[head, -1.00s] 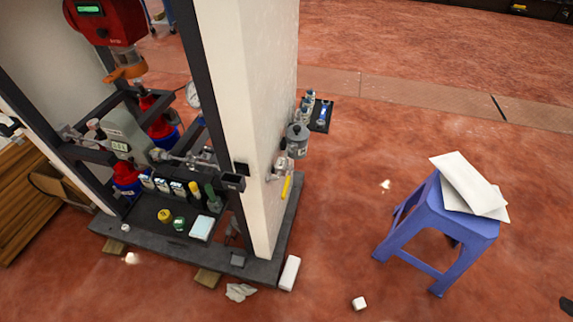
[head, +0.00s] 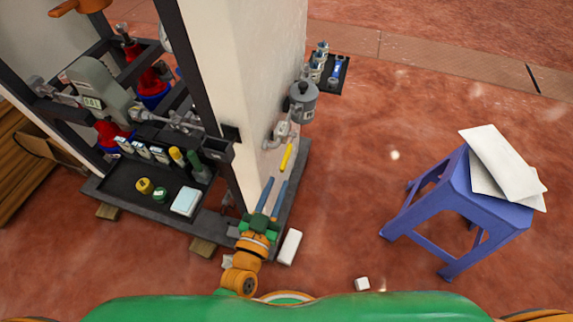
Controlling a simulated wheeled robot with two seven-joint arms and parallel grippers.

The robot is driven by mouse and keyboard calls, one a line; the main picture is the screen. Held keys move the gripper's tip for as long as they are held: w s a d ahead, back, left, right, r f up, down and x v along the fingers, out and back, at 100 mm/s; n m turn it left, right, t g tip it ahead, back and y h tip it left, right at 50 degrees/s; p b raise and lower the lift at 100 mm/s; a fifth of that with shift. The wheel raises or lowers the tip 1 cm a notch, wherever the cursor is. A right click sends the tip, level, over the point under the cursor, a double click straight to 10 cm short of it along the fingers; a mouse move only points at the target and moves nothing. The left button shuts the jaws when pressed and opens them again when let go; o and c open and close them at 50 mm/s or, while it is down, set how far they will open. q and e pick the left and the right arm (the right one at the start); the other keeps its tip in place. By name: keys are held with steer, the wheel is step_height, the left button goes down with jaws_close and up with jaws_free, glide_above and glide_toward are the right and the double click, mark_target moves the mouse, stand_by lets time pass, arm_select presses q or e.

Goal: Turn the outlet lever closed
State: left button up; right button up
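The outlet lever (head: 286,158) is a short yellow handle. It hangs slightly tilted below the metal outlet valve (head: 279,134) on the white column's side, under a grey canister (head: 302,103). My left gripper (head: 275,182) comes up from below, with its two blue-grey fingers pointing at the lever. The fingers are apart with nothing between them. Their tips appear just below the lever's lower end; I cannot tell the depth gap. My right gripper is not in view.
The white column (head: 250,60) and dark frame stand left of the lever. A dark shelf (head: 341,73) holds small bottles behind the canister. A blue stool (head: 465,200) with white sheets stands right. A white block (head: 290,247) lies near the base. Floor between column and stool is mostly clear.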

mark_target(281, 171)
arm_select(q)
steer(key=shift+w+d+r+t, duration=0.15)
steer(key=shift+w+r+t, duration=0.25)
steer(key=shift+r, duration=0.3)
steer(key=b+x, duration=0.1)
steer(key=x, duration=0.5)
steer(key=shift+w, duration=0.25)
jaws_close()
stand_by(0.4)
